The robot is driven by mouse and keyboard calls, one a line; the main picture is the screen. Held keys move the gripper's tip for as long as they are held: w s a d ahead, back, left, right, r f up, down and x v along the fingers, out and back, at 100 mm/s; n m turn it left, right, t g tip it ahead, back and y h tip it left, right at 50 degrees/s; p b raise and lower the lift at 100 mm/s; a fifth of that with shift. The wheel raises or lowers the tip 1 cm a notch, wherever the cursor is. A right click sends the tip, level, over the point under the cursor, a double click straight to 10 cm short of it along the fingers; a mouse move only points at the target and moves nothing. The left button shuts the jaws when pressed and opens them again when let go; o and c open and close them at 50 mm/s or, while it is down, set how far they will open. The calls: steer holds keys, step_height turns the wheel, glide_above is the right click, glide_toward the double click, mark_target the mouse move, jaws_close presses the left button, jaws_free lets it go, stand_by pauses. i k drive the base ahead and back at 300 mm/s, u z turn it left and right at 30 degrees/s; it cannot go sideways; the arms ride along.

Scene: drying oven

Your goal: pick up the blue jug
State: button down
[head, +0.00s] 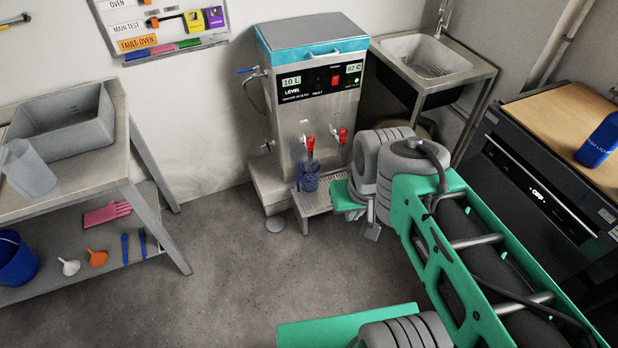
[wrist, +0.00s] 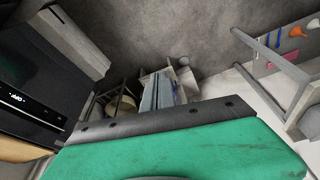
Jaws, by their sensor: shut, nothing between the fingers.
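The blue jug (head: 308,177) stands upright on the drip tray (head: 322,203) below the left red tap of the steel water boiler (head: 315,105) in the head view. My gripper (head: 372,231) is to the right of the jug and nearer the camera, apart from it. Its small grey fingers point down and are shut and empty. In the wrist view, narrow grey-blue bars beyond the green plate look like my gripper (wrist: 165,90). I cannot make out the jug for sure there.
A steel table (head: 75,150) with a grey tub (head: 65,125) and clear jug (head: 28,170) stands left. A blue bucket (head: 16,259) is on its lower shelf. A sink (head: 425,58), dark oven (head: 540,190) and blue bottle (head: 600,140) are right. The floor (head: 220,270) between is clear.

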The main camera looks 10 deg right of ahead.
mark_target(309, 175)
steer(key=z, duration=0.1)
steer(key=k, duration=0.4)
steer(key=u, duration=1.05)
steer(key=i, duration=1.05)
steer(key=u, duration=0.45)
steer(key=i, duration=0.6)
